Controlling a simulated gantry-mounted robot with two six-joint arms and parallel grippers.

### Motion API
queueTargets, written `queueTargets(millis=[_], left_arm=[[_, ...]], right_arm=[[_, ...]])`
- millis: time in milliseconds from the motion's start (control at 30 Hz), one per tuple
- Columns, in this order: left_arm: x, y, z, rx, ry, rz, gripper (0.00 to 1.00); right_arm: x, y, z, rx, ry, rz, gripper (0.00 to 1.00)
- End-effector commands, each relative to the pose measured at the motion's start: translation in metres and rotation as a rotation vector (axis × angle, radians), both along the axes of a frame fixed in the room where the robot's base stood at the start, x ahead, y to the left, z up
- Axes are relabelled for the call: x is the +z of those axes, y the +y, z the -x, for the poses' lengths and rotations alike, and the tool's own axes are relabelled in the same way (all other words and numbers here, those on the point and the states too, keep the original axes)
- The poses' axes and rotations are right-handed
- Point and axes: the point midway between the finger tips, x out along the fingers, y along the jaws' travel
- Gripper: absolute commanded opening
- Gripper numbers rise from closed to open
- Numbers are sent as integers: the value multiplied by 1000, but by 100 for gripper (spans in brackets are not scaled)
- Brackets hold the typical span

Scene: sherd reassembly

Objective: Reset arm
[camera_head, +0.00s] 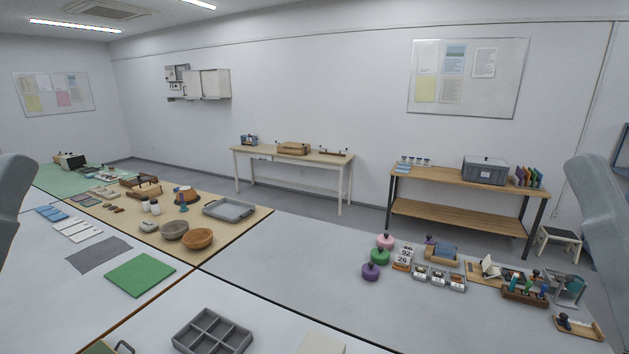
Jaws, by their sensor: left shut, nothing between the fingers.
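A smooth grey link of my left arm (14,200) stands at the left edge of the head view. A matching grey link of my right arm (598,205) stands at the right edge. Both are cut off by the frame. The fingers of neither gripper show, and no object is seen in contact with either arm.
Below are joined tables with a green mat (140,275), a grey mat (99,256), wooden bowls (198,239), a grey tray (229,210) and a compartment tray (212,333). Stamps and small trays crowd the right side. The grey tabletop (300,265) is clear mid-view.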

Motion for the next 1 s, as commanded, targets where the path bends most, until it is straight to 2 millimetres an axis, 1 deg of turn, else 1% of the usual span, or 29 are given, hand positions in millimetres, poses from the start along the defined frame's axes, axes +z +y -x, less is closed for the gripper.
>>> queueTargets(millis=[33,67,100,167,200,267,300,400,500,567,633,733,800,867,967,1000], left_arm=[[52,0,0,0,0,0,0],[67,0,0,-1,0,1,0],[88,0,0,-1,0,1,0],[118,0,0,-1,0,1,0],[138,0,0,-1,0,1,0],[167,0,0,-1,0,1,0],[185,0,0,-1,0,1,0],[222,0,0,-1,1,1,0],[243,0,-1,-1,1,1,0],[248,0,-1,-1,1,1,0],[250,0,-1,-1,1,1,0],[247,0,-1,-1,1,1,0],[241,0,-1,-1,1,1,0],[231,0,-1,-1,1,1,0],[202,0,-1,-1,1,1,0],[186,0,-1,-1,1,1,0]], right_arm=[[52,0,0,0,0,0,50],[67,0,0,0,0,0,50],[88,0,0,0,0,0,50],[118,0,0,0,-1,0,50],[138,0,0,0,-1,0,50],[167,0,0,0,0,0,50],[186,0,0,0,0,0,50],[222,0,0,0,-1,0,50],[243,0,0,0,0,0,50],[249,0,0,0,0,0,50],[250,0,0,0,0,0,50],[247,0,0,0,1,0,50],[241,0,0,0,1,0,50],[231,0,0,0,1,0,50],[202,0,0,0,0,0,50],[186,0,0,0,0,0,50]])
